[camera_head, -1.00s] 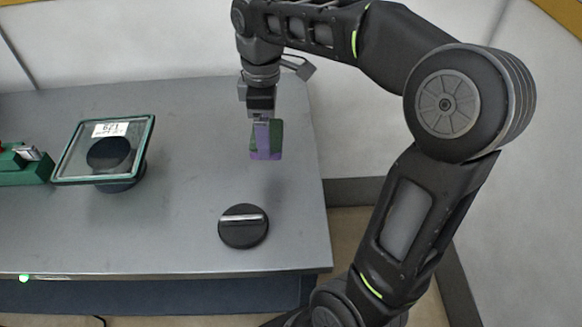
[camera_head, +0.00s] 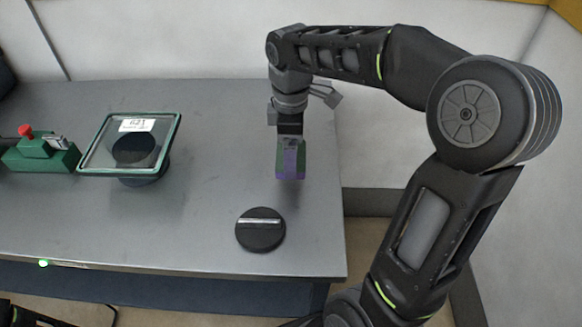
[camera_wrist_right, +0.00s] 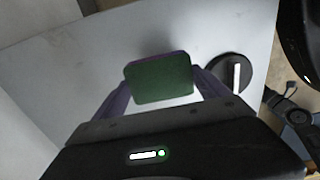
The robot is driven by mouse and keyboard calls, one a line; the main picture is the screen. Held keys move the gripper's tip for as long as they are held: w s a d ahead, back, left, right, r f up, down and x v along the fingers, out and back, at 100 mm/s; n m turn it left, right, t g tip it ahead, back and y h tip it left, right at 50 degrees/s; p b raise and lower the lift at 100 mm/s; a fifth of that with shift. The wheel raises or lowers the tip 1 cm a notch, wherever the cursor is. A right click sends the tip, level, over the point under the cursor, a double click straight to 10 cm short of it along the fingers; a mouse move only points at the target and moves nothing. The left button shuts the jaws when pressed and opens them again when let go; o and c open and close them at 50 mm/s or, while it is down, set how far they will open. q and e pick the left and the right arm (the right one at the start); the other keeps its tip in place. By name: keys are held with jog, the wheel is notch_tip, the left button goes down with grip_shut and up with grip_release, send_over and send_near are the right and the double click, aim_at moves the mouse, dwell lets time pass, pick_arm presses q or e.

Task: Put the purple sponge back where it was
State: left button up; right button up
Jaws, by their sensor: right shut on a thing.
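The sponge, green on one face with purple along its edge, is held in my right gripper (camera_head: 290,157) over the right part of the grey table (camera_head: 215,205). The sponge (camera_head: 301,160) hangs below the wrist in the head view. In the right wrist view the sponge's green face (camera_wrist_right: 160,82) sits between the two purple-looking fingers, which are shut on it. Whether its lower edge touches the table is hard to tell. My left gripper is not in view.
A round black disc with a light bar (camera_head: 260,232) lies in front of the sponge. A green-framed clear plate on a black round base (camera_head: 172,146) stands to the left. A green device with a red knob (camera_head: 42,155) is at far left. Table around the sponge is clear.

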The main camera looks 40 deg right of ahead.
jog(key=shift+f, duration=0.9)
jog(key=shift+f, duration=1.85)
jog(key=shift+f, duration=0.1)
jog(key=shift+f, duration=0.15)
jog(key=o, duration=1)
jog(key=shift+o, duration=0.2)
notch_tip(320, 180, up, 13)
jog(key=shift+f, duration=0.2)
